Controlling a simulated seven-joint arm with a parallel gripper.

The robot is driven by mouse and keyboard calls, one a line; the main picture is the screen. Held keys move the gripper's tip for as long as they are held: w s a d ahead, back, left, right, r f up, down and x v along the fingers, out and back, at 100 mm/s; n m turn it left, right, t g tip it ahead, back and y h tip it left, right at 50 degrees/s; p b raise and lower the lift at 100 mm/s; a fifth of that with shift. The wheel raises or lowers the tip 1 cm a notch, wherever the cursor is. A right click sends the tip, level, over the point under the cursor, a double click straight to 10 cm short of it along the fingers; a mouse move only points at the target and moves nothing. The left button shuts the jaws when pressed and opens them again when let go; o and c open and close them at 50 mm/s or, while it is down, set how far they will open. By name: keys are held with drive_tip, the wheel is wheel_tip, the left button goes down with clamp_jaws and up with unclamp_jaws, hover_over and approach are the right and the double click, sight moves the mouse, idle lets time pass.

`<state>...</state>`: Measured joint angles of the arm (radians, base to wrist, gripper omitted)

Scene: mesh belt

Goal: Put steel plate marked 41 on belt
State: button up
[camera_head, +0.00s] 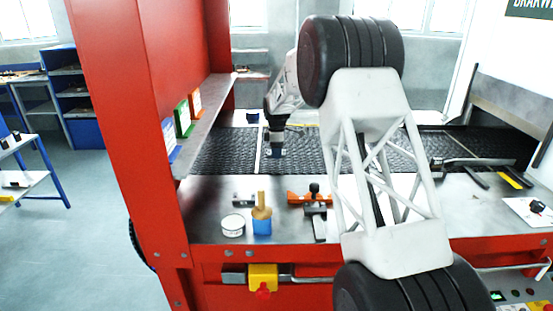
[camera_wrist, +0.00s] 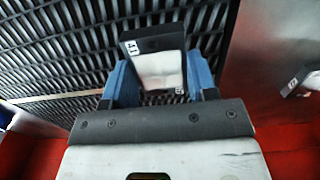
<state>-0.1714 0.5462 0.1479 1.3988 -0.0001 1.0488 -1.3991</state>
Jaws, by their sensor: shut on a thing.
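My gripper (camera_wrist: 162,78) shows in the wrist view with its two blue fingers shut on a steel plate (camera_wrist: 158,66). The plate has a dark top edge and a small white label that reads like 41, turned in the picture. The black mesh belt (camera_wrist: 50,45) lies behind and below the plate. In the head view my gripper (camera_head: 275,152) points down over the belt (camera_head: 222,155), left of centre. The held plate is too small there to make out clearly. I cannot tell whether it touches the belt.
Another labelled piece (camera_wrist: 298,82) lies on the steel table at the right of the wrist view. In the head view a white tin (camera_head: 233,225), a blue pot with a brush (camera_head: 262,222) and an orange tool (camera_head: 308,197) stand on the front ledge. A red post (camera_head: 125,110) rises left.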

sight(276, 163)
drive_tip(key=shift+f, duration=0.1)
drive_tip(key=shift+f, duration=1.6)
drive_tip(key=shift+f, duration=0.15)
drive_tip(key=o, duration=1.2)
wheel_tip(276, 163, up, 12)
drive_tip(key=shift+r, duration=0.1)
